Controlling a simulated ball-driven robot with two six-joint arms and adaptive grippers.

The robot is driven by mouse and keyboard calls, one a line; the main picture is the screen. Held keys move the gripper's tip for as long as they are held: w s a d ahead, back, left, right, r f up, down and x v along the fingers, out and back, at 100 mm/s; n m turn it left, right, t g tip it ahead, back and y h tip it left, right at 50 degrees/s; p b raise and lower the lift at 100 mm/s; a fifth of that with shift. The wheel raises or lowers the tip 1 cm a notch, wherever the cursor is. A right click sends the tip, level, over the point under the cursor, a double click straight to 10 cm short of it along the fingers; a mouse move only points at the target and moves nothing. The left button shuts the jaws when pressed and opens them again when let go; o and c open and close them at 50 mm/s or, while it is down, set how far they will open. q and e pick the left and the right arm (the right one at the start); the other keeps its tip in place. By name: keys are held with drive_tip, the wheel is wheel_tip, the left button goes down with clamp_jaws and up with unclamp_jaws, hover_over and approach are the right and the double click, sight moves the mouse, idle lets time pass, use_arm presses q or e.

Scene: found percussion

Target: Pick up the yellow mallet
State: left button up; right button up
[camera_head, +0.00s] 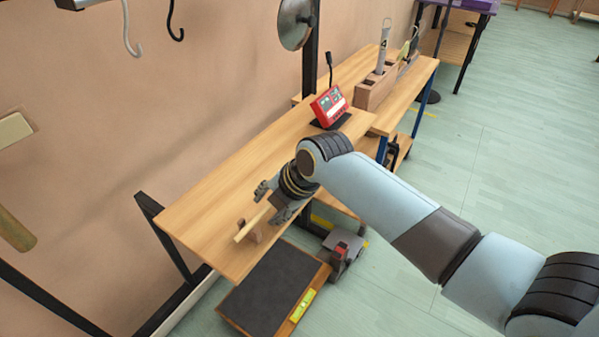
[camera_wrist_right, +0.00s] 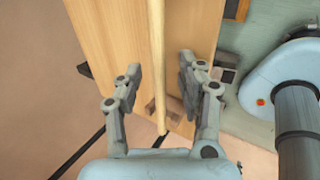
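The yellow mallet shows as a pale yellow stick (camera_head: 245,231) near the front left end of the wooden table (camera_head: 205,215). It rests on a small brown wooden stand (camera_head: 255,234). Its head is not clearly visible. My right gripper (camera_head: 270,203) is over the table at the stick. In the right wrist view the stick (camera_wrist_right: 157,45) runs lengthwise between the two spread fingers of that gripper (camera_wrist_right: 160,75), with a gap on each side. The wooden stand (camera_wrist_right: 172,108) shows below the stick there. My left gripper is in neither view.
A red device (camera_head: 330,104) stands farther back on the table. Behind it is a brown block holder (camera_head: 376,88) with upright items. A dark pad (camera_head: 262,290) with a yellow level (camera_head: 303,305) and a grey machine (camera_head: 343,252) are below the table. A wall borders the left.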

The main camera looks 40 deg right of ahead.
drive_tip(key=shift+c, duration=0.5)
clamp_jaws()
drive_tip(key=shift+r, duration=0.15)
